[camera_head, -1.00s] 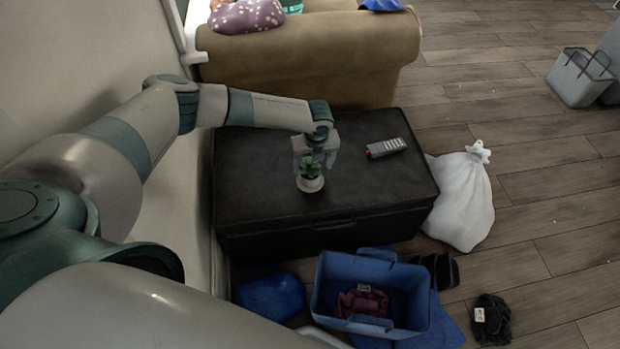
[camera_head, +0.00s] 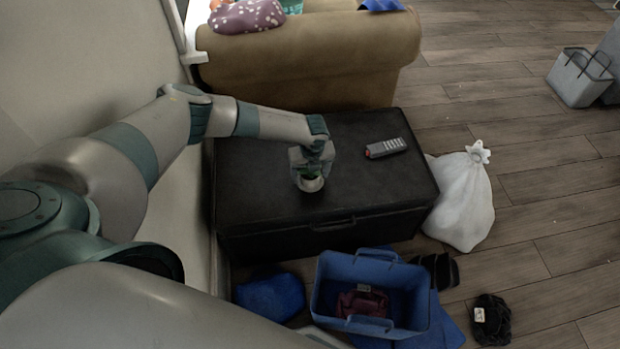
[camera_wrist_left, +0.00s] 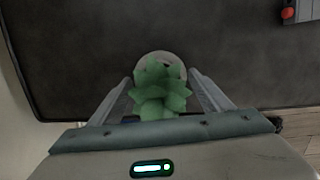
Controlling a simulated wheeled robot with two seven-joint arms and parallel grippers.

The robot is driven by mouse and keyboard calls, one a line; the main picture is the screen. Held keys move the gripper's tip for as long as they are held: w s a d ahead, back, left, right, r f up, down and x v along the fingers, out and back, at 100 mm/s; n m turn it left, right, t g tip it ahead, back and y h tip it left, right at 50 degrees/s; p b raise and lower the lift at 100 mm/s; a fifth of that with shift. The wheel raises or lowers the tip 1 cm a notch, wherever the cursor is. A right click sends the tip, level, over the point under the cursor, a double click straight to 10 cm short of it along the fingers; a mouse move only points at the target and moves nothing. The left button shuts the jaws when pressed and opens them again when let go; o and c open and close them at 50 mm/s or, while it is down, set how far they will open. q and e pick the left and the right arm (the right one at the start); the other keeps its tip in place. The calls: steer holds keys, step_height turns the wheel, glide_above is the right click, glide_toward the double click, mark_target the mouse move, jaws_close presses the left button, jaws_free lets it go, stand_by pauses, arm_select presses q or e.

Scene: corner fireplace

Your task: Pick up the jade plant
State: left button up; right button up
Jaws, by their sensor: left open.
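The jade plant (camera_head: 311,184) stands upright in a pale round pot on the black chest (camera_head: 250,165), near its front edge. My left gripper (camera_head: 311,175) is directly over it and hides most of the green leaves in the head view. In the left wrist view the plant (camera_wrist_left: 158,88) shows its leaves between the two fingers of my left gripper (camera_wrist_left: 160,95), one finger on each side. The fingers are apart and the gripper is open. The pot rim shows beyond the leaves. My right gripper is not in view.
A grey remote (camera_head: 386,148) lies on the chest to the right of the plant. A tan sofa (camera_head: 310,60) stands behind. A white bag (camera_head: 463,200) is at the chest's right. A blue basket (camera_head: 330,290) and dark items lie on the floor in front.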

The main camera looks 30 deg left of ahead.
arm_select(q)
steer(key=c, duration=1.2)
steer(key=shift+r, duration=0.75)
step_height(320, 180, up, 2)
steer(key=shift+r, duration=0.25)
steer(key=d+r, duration=0.7)
steer(key=d, duration=0.4)
steer(key=shift+s+d, duration=0.2)
steer(key=shift+d, duration=0.15)
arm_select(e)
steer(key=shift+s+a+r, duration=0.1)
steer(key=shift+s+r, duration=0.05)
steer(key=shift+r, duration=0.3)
